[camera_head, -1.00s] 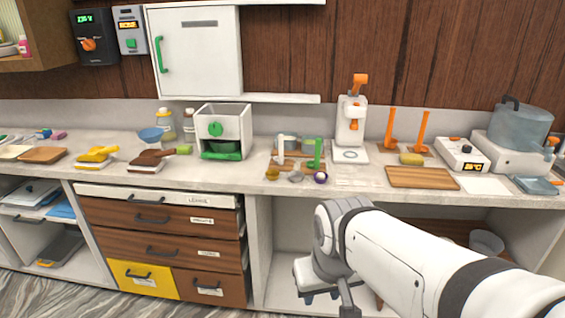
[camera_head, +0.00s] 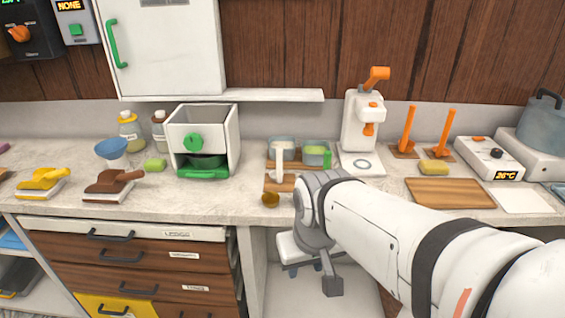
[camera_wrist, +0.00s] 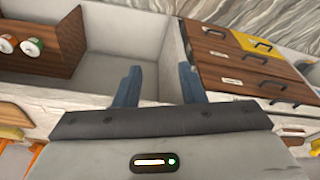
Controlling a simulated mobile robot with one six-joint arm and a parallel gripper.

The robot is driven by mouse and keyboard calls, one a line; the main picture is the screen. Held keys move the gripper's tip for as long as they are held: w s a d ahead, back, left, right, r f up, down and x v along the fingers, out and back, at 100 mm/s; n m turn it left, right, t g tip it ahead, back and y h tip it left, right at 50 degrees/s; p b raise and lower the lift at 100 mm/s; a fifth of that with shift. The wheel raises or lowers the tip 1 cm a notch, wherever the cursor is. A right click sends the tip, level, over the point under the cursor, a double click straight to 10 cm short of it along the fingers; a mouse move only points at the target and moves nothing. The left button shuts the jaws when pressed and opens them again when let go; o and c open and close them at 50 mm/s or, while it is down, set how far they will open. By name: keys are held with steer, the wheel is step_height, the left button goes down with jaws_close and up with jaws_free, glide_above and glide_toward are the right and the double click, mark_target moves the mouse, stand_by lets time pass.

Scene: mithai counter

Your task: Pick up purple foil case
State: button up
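I do not see the purple foil case now; the counter where it showed earlier is behind my arm in the head view.
The counter top (camera_head: 225,205) is clear left of the gold case. A wooden rack (camera_head: 282,163) with tubs stands behind it. A white press (camera_head: 361,130) and a wooden board (camera_head: 450,193) are to the right. Drawers (camera_head: 140,262) lie left of the bay.

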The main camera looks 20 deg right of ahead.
steer(key=shift+o, duration=0.2)
steer(key=shift+d, duration=0.15)
